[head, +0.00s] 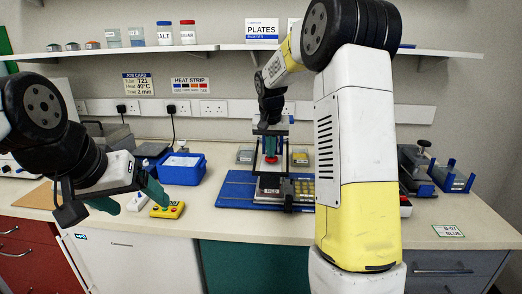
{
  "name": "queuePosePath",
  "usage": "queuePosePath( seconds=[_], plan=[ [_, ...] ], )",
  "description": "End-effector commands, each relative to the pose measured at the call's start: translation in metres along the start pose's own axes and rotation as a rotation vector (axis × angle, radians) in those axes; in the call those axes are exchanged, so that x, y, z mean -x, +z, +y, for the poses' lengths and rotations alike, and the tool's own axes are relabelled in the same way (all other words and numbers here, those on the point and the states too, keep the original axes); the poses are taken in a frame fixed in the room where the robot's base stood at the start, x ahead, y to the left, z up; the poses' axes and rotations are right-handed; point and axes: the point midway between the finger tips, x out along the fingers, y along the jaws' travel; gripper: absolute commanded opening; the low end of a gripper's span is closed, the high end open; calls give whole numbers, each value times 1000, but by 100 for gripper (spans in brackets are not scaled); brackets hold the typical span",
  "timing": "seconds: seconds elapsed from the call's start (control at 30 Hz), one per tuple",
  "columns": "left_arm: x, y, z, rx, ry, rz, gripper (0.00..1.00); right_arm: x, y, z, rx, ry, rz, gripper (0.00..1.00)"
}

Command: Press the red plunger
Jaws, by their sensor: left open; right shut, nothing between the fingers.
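The red plunger (271,159) shows as a small red piece low in a dark upright stand in the middle of the bench. My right gripper (270,150) points down with its teal fingers shut and empty, directly above the red plunger. The fingertips appear at or just over its top; I cannot tell whether they touch. The stand's frame and the gripper hide part of the plunger. My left gripper (137,207) is open and empty at the left, over the bench's front edge, beside a yellow control box (167,211) with coloured buttons.
The stand is on a blue base board (232,193) with a yellowish gridded block (299,190). A blue tub (183,170) is left of it. Dark and blue racks (453,178) stand at the right. A shelf (120,51) with jars runs above. My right arm hides the bench right of centre.

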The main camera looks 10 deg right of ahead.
Motion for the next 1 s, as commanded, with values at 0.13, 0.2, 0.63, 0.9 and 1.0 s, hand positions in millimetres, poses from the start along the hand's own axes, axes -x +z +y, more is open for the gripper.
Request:
queuePosePath(
  seconds=[0.13, 0.2, 0.63, 0.9, 1.0],
  plan=[
    [0, 0, 0, 0, 0, 0, 80, 18, -1, 5, -1, 1, -3, 0],
    [0, 0, 0, 0, 0, 0, 80, 33, -3, 8, -2, 0, 1, 0],
    [0, 0, 0, 0, 0, 0, 80, 124, -5, 9, -1, -2, 5, 0],
    [0, 0, 0, 0, 0, 0, 80, 140, -4, 10, -1, -1, 3, 0],
    [0, 0, 0, 0, 0, 0, 80, 140, -4, 10, -1, 0, 3, 0]
  ],
)
